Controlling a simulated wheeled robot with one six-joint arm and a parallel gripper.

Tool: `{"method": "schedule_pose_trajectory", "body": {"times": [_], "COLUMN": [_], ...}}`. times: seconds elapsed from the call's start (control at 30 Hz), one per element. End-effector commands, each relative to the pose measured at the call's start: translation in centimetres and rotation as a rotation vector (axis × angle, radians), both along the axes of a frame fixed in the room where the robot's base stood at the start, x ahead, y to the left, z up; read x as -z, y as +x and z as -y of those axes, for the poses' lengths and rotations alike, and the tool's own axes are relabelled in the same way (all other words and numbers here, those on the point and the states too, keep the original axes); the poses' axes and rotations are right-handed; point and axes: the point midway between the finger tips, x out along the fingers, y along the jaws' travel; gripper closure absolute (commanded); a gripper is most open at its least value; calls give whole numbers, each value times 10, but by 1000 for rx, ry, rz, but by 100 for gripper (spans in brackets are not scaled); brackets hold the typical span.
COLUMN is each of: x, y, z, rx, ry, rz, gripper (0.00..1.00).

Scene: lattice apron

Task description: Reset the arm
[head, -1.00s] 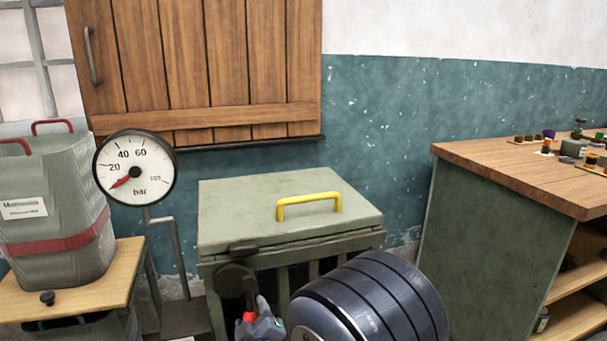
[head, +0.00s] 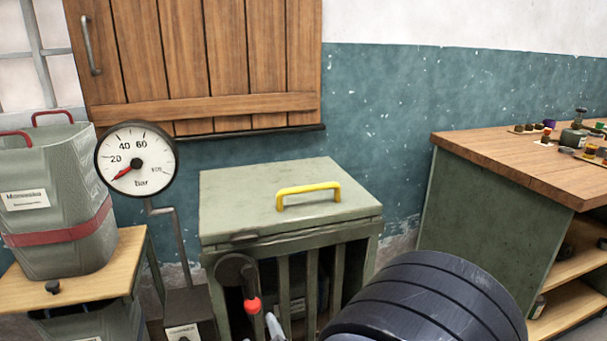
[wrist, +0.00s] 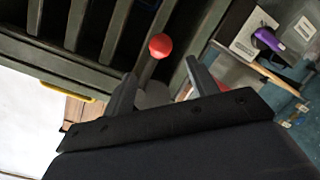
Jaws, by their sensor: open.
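My gripper (wrist: 158,84) shows in the wrist view with its two dark fingers apart and nothing between them. A red ball-shaped knob (wrist: 160,45) on a lever is just beyond the fingertips, apart from them. In the head view the red knob (head: 252,305) hangs at the lower end of a dark lever on the front of a grey-green slatted cabinet (head: 290,222). My dark ribbed arm (head: 430,305) fills the lower right there and hides part of the cabinet. Only the tips of my gripper (head: 273,328) show, at the bottom edge, just below the knob.
A pressure gauge (head: 136,161) on a post stands left of the cabinet. A wooden-topped workbench (head: 530,160) with small items is at the right. The cabinet's lid has a yellow handle (head: 308,193).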

Motion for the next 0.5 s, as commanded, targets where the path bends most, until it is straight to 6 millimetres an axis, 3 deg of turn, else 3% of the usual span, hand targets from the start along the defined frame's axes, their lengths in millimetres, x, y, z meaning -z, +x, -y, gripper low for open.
{"method": "schedule_pose_trajectory", "body": {"times": [0.1,0.5], "x": [7,21], "y": [29,102], "z": [-7,-30], "rx": [10,8], "ry": [3,2], "rz": [1,-2], "gripper": [45,45]}}
